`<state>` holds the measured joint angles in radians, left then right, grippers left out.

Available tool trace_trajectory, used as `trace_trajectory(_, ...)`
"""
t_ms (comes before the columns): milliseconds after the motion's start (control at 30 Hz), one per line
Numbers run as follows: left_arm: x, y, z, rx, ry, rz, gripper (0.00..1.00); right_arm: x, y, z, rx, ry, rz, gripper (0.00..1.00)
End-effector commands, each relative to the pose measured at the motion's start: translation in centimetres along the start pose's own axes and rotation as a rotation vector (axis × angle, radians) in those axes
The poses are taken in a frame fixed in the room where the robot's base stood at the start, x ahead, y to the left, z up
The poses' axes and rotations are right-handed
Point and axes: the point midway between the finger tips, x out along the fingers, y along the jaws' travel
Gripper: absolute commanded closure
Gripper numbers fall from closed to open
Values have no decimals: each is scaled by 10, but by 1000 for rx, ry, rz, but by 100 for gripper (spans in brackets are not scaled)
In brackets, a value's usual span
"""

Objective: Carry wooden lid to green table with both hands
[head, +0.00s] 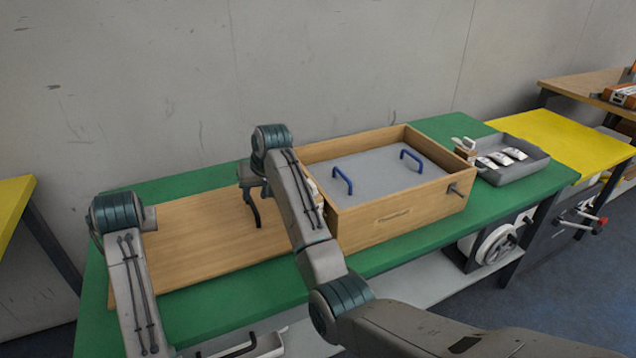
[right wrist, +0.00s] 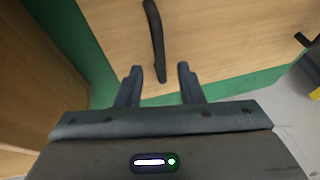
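The wooden lid (head: 190,245) lies flat on the green table (head: 230,312), left of the wooden box. A dark curved handle (right wrist: 154,40) stands on the lid in the right wrist view. My right gripper (right wrist: 160,80) is open above the lid's right part. The handle's near end shows between its fingertips, with gaps on both sides. In the head view my right gripper (head: 250,180) is partly hidden behind my wrist. My left arm reaches over the lid's left end; its fingers are hidden behind its wrist, so their state does not show.
The open wooden box (head: 400,222) holds a grey panel (head: 380,172) with two blue handles. A grey tray (head: 525,168) with white items stands to its right. Yellow tables (head: 560,137) adjoin at right and stand at far left. A wall runs behind.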

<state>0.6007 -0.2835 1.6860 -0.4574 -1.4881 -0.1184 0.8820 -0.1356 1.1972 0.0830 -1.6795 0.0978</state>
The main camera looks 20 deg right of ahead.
Motion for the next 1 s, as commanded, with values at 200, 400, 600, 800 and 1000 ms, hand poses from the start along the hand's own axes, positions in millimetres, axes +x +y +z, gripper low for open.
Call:
trace_trajectory(200,0,0,0,0,0,0,66,-42,0,-1,0,3,1,66)
trace_trajectory(400,0,0,0,0,0,0,66,-60,0,0,0,0,0,66)
trace_trajectory(600,0,0,0,0,0,0,66,-63,0,0,0,0,0,66)
trace_trajectory(800,0,0,0,0,0,0,66,-63,0,0,0,0,0,66)
trace_trajectory(1000,-3,-1,-3,0,0,0,66,-67,-1,-2,-1,0,0,66)
